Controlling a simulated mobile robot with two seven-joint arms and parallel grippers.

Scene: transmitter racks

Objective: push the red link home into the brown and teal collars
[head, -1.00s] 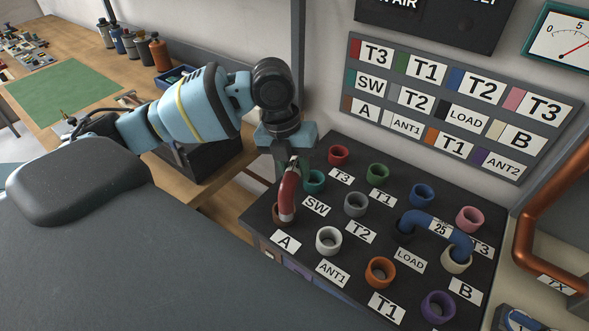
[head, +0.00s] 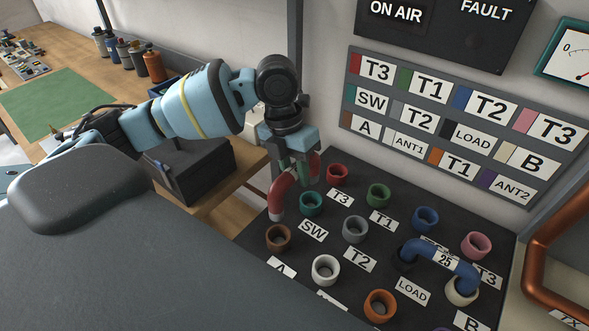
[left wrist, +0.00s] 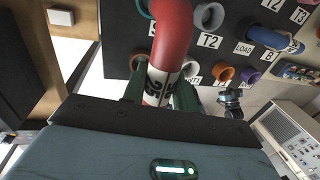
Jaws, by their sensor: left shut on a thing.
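The red link (head: 284,195) is a bent red tube with a white band near one end. My left gripper (head: 300,166) is shut on it and holds it above the panel. The brown collar (head: 278,237) is open and empty, lower left of the teal one, which also looks empty. In the left wrist view the link (left wrist: 172,35) rises between the green fingers (left wrist: 158,92), with a brown collar (left wrist: 137,60) partly behind it. My right gripper is out of view.
A blue link (head: 440,254) bridges the black and cream collars. Empty red (head: 337,174), green (head: 378,195), grey (head: 355,229) and white (head: 325,269) collars stand nearby. A label board (head: 462,125) is on the wall behind. A wooden bench (head: 215,200) lies left of the panel.

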